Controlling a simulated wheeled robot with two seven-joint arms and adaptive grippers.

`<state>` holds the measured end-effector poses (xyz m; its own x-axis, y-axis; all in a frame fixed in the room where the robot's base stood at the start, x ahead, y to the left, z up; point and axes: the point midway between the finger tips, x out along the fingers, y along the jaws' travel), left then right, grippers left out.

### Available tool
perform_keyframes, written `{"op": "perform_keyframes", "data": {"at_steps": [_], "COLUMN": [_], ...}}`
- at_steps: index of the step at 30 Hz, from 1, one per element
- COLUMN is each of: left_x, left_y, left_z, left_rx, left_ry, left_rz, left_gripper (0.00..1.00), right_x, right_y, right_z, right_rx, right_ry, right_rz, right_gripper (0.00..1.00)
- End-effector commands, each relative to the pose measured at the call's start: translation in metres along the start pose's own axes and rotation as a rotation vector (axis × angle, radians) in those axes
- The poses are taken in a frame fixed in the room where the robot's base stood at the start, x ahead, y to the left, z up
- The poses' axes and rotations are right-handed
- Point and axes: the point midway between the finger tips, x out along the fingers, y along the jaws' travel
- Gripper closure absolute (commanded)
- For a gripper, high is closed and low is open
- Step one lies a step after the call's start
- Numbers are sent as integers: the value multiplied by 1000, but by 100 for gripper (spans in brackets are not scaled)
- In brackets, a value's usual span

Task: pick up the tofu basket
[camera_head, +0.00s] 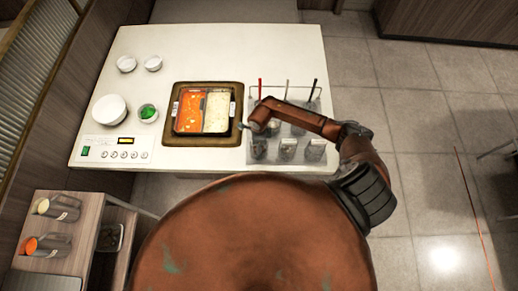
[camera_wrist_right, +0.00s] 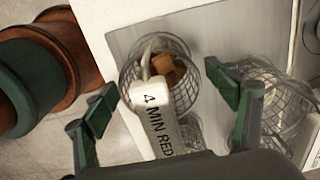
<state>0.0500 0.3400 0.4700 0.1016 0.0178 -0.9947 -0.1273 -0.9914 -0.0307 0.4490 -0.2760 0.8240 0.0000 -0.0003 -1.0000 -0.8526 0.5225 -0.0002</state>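The tofu basket (camera_wrist_right: 182,88) is a round wire mesh basket holding brown cubes (camera_wrist_right: 165,68). It shows in the right wrist view, with a white handle (camera_wrist_right: 158,125) marked "4 MIN RED" rising toward the camera. My right gripper (camera_wrist_right: 165,103) is open, its two dark green fingers standing apart on either side of the handle, with no visible grip on it. In the head view my right arm reaches in from the right over the basket rack (camera_head: 312,151), and its gripper (camera_head: 252,126) is small there. I cannot tell which basket is the tofu one in the head view. My left gripper is not in view.
Other wire baskets (camera_wrist_right: 283,105) stand close by on the right. A pot of red (camera_head: 190,112) and pale (camera_head: 216,112) broth sits left of the rack. White bowls (camera_head: 110,109) and a small bowl of greens (camera_head: 148,113) stand farther left. The back of the counter is clear.

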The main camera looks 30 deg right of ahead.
Motion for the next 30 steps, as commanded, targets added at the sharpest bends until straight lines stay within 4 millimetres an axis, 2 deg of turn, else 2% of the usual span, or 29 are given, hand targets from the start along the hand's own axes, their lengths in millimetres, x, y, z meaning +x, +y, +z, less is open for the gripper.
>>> {"op": "perform_keyframes", "data": {"at_steps": [2, 20, 30], "left_x": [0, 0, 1], "left_y": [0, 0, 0], "left_z": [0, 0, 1], "left_rx": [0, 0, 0], "left_ry": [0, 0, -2], "left_rz": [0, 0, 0], "left_gripper": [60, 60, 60], "right_x": [0, 0, -4], "right_y": [0, 0, -1], "right_z": [0, 0, 1], "right_rx": [0, 0, -1], "right_ry": [0, 0, -1], "right_rz": [0, 0, -1], "right_gripper": [28, 69, 70]}}
